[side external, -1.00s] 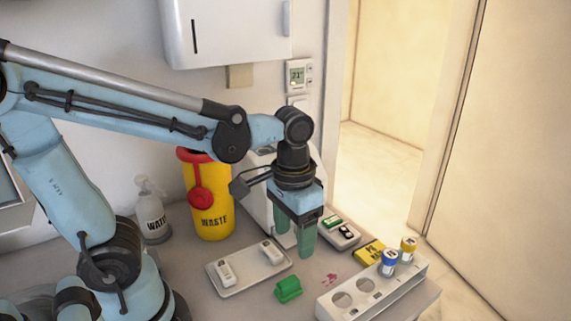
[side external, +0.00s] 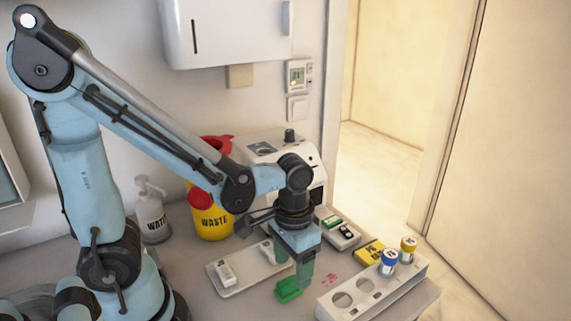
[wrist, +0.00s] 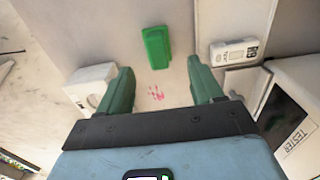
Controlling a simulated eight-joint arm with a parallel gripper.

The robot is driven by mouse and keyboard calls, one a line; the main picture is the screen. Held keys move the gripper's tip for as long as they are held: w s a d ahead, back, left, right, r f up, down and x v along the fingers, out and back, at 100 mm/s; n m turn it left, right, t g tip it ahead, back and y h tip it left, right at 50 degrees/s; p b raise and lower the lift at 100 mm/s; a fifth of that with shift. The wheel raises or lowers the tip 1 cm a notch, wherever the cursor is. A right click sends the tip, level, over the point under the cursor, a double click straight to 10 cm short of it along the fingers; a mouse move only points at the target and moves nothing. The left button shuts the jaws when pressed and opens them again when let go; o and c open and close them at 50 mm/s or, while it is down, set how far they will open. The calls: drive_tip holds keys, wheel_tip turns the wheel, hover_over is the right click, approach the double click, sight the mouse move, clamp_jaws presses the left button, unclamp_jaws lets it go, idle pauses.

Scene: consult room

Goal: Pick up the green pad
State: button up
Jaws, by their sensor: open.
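The green pad (side external: 287,291) lies on the table between the tray and the white rack. It also shows whole in the wrist view (wrist: 157,47), just past the fingertips and between their lines. My gripper (side external: 295,278) points down with its green fingers low over the table, close to the pad. In the side view a finger overlaps the pad's right end; I cannot tell if they touch. In the wrist view my gripper (wrist: 161,75) is open, with nothing between its fingers.
A grey tray (side external: 234,289) with white cassettes lies left of the pad. A white rack (side external: 372,293) with vials stands right, near a yellow box (side external: 368,252). The white tester machine (side external: 312,160), yellow waste bin (side external: 213,222) and water bottle (side external: 151,215) stand behind.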

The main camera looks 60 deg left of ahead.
sight(291, 280)
drive_tip(key=shift+s+f, duration=0.15)
drive_tip(key=shift+f, duration=1)
drive_tip(key=shift+s+f, duration=0.1)
drive_tip(key=shift+f, duration=1.05)
drive_tip(key=shift+c, duration=0.3)
drive_tip(key=c, duration=1.2)
drive_tip(key=shift+o, duration=0.2)
drive_tip(key=shift+r, duration=0.15)
drive_tip(key=shift+r, duration=0.85)
wheel_tip(291, 280, up, 2)
drive_tip(key=shift+s+d+r, duration=0.1)
drive_tip(key=shift+r, duration=0.1)
drive_tip(key=s+d+r, duration=0.6)
drive_tip(key=s+d, duration=0.1)
drive_tip(key=d, duration=0.1)
drive_tip(key=shift+s+d+r, duration=0.2)
drive_tip(key=shift+d+r, duration=0.15)
drive_tip(key=shift+d, duration=0.05)
